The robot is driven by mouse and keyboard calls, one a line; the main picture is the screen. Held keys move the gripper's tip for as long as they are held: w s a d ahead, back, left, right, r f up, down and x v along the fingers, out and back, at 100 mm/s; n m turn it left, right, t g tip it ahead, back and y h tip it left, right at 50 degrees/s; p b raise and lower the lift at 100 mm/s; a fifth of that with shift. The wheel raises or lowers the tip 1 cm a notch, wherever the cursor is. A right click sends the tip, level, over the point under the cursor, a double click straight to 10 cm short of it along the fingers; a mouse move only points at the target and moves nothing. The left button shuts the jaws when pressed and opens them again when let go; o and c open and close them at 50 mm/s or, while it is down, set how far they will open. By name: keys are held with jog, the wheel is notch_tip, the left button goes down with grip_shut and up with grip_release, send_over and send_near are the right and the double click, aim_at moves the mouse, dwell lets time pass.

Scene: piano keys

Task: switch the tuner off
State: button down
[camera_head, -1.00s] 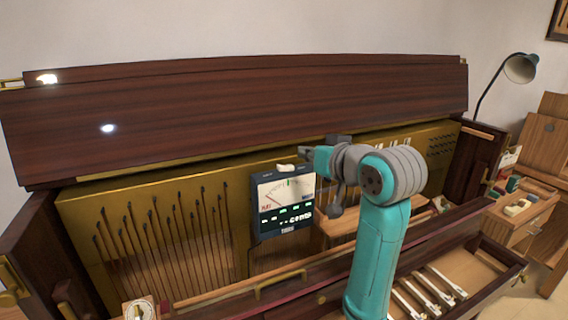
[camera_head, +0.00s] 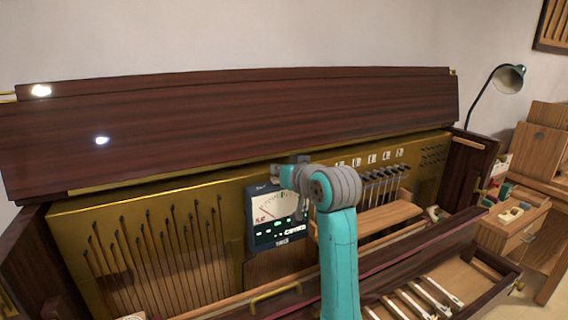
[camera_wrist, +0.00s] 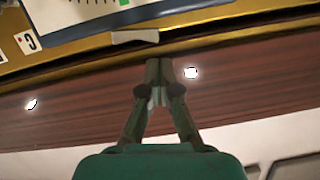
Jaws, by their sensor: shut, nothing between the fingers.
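The tuner (camera_head: 262,217) is a dark box with a pale needle dial and a lit green and white display. It stands upright against the gold plate inside the open piano. My arm covers its upper right part in the head view, and its top switch does not show there. In the wrist view, the tuner's edge (camera_wrist: 90,24) lies at the top, with a pale lever-like switch (camera_wrist: 135,36) sticking out from it. My gripper (camera_wrist: 159,68) is shut and empty. Its fingertips appear just below and right of the switch in the picture; I cannot tell whether they touch.
The dark wooden lid (camera_head: 230,125) is raised behind and above the tuner. Tuning strings and pins fill the plate to the left. A wooden ledge (camera_head: 370,222) and hammers lie to the right.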

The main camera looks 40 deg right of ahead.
jog(key=shift+a+f, duration=0.15)
jog(key=shift+f, duration=0.6)
jog(key=shift+w+a+f+n, duration=0.1)
jog(key=shift+a+f+n, duration=0.05)
jog(key=shift+f+n, duration=0.2)
jog(key=shift+r, duration=0.1)
